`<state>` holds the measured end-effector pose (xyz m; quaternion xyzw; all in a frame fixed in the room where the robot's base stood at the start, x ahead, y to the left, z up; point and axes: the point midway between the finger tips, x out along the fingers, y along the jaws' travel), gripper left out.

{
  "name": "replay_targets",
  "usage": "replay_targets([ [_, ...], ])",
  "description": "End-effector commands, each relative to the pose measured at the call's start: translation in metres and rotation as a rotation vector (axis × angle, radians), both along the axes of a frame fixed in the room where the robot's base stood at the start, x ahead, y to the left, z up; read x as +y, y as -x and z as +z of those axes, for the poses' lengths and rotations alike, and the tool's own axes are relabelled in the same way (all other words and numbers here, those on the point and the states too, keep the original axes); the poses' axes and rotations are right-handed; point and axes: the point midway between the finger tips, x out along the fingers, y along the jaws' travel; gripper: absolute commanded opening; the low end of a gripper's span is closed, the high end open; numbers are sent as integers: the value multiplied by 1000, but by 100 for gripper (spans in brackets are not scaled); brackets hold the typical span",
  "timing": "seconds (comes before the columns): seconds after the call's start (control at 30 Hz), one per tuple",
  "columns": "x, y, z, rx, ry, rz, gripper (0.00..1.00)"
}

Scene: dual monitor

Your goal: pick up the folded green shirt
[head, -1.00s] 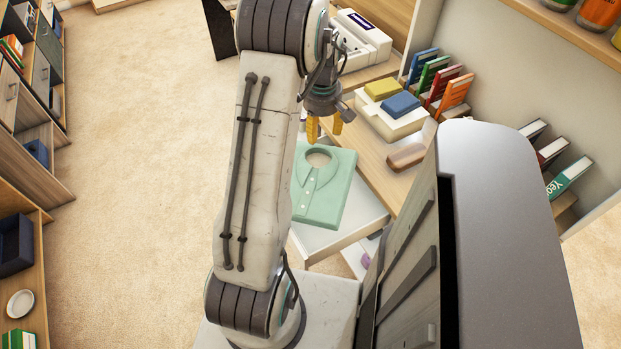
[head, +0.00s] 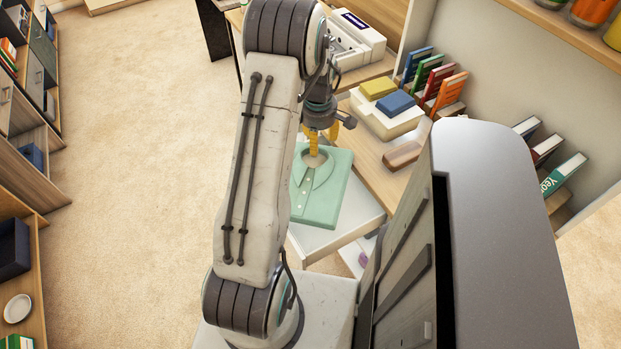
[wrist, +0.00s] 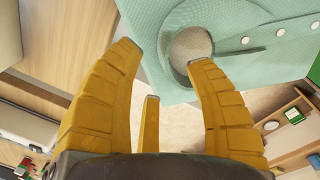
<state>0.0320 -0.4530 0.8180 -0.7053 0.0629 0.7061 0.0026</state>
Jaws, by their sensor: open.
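The folded green shirt (head: 322,193) is pale mint with buttons down its front and a round neck opening. It lies at the white drawer (head: 340,232) beside the desk, its left edge hidden behind my arm. My gripper (head: 322,140) has yellow fingers and is above the collar end of the shirt. In the wrist view the shirt (wrist: 265,65) fills the top right, and the fingers of my gripper (wrist: 160,70) are spread with nothing between them. The right fingertip overlaps the neck opening in the picture; I cannot tell whether it touches the cloth.
The wooden desk (head: 365,150) is right of the gripper, with a brown object (head: 402,156), a white box (head: 385,118) and a row of upright books (head: 437,80). A white machine (head: 355,45) stands behind. Carpet (head: 140,150) is open on the left.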

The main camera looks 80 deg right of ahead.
Motion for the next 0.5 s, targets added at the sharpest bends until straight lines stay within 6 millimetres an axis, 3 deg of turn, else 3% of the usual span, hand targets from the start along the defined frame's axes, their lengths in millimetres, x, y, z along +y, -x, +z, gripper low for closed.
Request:
replay_targets([
  [0.2,-1,1,-22,0,-2,0,49],
  [0.5,-2,1,-26,0,0,-1,49],
])
